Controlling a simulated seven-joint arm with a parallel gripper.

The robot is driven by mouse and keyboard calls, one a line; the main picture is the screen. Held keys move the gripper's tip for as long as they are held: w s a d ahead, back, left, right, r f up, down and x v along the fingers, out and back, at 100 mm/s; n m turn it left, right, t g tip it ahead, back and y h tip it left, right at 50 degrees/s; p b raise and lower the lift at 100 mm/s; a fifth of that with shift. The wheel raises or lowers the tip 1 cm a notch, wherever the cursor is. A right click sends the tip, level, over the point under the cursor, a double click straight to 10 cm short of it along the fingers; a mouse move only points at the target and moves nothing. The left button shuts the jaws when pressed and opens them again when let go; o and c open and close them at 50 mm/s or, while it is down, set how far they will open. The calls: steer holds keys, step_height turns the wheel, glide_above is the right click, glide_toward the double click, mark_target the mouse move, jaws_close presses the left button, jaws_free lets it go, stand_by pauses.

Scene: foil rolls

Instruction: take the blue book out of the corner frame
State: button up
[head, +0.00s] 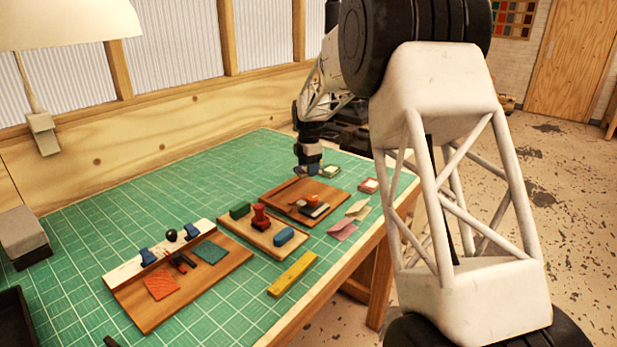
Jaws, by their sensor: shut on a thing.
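I cannot tell whether the blue thing still touches the board. An orange-topped stamp (312,199) and a pale and dark piece (316,210) lie on the same board.
A middle board holds a green block (240,210), a red stamp (261,217) and a blue block (284,236). A yellow bar (293,273) lies in front. Small pads (330,171) (368,185) and paper cards (343,229) lie nearby. The green mat is clear at back left.

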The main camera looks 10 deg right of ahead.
steer(key=shift+r, duration=1.6)
